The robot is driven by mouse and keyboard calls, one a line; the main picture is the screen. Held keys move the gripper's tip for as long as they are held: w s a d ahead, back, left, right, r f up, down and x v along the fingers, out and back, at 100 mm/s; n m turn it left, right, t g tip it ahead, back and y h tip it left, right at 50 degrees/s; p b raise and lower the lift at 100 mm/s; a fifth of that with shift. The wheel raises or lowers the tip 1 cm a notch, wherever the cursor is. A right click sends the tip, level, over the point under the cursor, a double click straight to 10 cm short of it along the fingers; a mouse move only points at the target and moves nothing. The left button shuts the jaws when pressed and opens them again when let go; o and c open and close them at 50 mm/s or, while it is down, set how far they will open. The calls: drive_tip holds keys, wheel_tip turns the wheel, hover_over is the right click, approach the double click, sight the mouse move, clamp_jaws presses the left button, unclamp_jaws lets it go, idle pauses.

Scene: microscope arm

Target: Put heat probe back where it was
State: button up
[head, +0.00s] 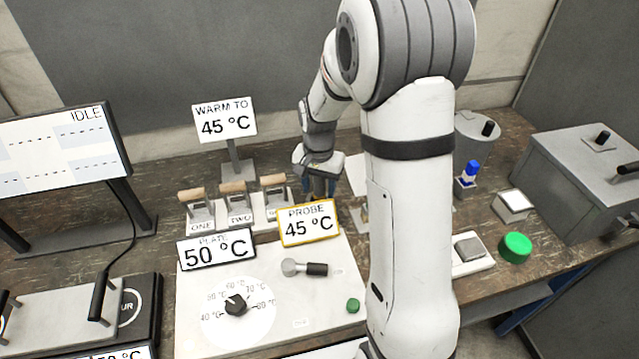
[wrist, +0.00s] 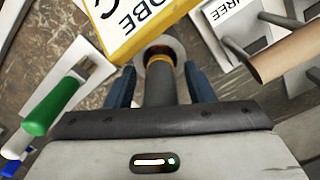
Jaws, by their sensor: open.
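The heat probe, a dark grey handle with a yellow band (wrist: 160,88), shows in the wrist view. Its far end meets a pale round collar (wrist: 172,48); I cannot tell how deep it sits. My gripper (wrist: 158,74) is open, with one blue finger on each side of the handle. In the head view my gripper (head: 320,187) points down just behind the yellow-framed PROBE 45 °C sign (head: 309,223). That sign hides the probe's lower part and the collar there.
Levers ONE (head: 199,208) and TWO (head: 236,205) stand left of my gripper, with a third beside it. In the wrist view a green-handled item (wrist: 45,112) lies left. A PLATE 50 °C sign (head: 216,248) and a dial (head: 236,304) are in front. My arm hides the middle right.

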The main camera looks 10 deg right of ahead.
wheel_tip(320, 180, up, 12)
drive_tip(key=shift+s+r+b, duration=0.1)
drive_tip(key=shift+b, duration=0.8)
drive_tip(key=s+r+n+t, duration=0.1)
drive_tip(key=s+n+t, duration=0.2)
drive_tip(key=s, duration=1.8)
drive_tip(key=n, duration=0.3)
drive_tip(key=shift+s+d+r+n, duration=0.15)
drive_tip(key=shift+s+r+n, duration=0.05)
drive_tip(key=shift+r+n, duration=0.2)
drive_tip(key=shift+c, duration=0.2)
